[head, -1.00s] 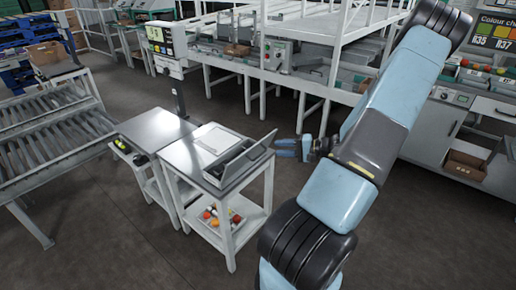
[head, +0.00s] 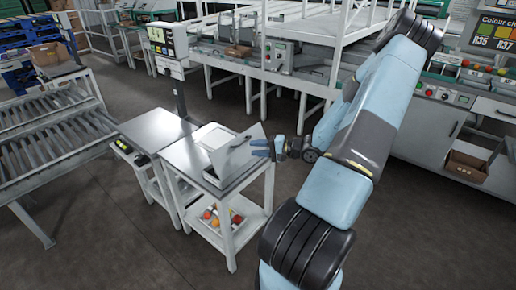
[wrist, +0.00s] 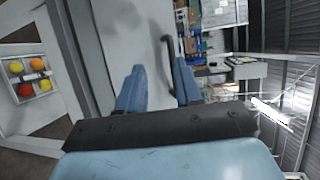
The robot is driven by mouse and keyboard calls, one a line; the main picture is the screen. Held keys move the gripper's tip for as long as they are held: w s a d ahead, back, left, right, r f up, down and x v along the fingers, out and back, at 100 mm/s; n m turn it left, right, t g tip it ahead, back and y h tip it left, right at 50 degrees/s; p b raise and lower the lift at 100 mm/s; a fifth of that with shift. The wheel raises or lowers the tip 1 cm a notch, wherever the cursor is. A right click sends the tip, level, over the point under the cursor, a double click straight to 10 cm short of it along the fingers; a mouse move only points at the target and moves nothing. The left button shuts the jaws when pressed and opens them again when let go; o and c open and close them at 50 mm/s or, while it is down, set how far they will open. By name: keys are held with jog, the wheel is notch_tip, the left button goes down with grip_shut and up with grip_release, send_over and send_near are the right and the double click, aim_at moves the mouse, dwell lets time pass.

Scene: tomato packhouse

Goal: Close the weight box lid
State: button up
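The weight box (head: 211,174) sits on the right-hand small table, its interior mostly hidden behind its lid. The grey lid (head: 238,151) is open and stands steeply raised along the box's right side. My gripper (head: 260,147) is at the right, outer face of the lid near its upper far end, touching or very close. In the wrist view my gripper's two blue fingers (wrist: 158,88) are apart with nothing clearly held between them. A broad pale grey surface fills the view beyond them, with a dark curved shape on it.
The small table (head: 182,154) also bears a pale flat-topped item (head: 212,134) behind the box. Its lower shelf holds a tray of tomatoes, also in the wrist view (wrist: 28,78). Another table (head: 155,128) adjoins on the left, then a roller conveyor (head: 50,125). Floor in front is clear.

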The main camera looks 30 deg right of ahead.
jog(key=shift+w+f, duration=0.2)
jog(key=shift+w, duration=0.15)
jog(key=shift+c, duration=1.1)
jog(key=shift+d+r, duration=0.1)
grip_shut()
jog(key=shift+o, duration=1.1)
grip_release()
jog(key=v, duration=1.4)
jog(key=shift+c, duration=0.2)
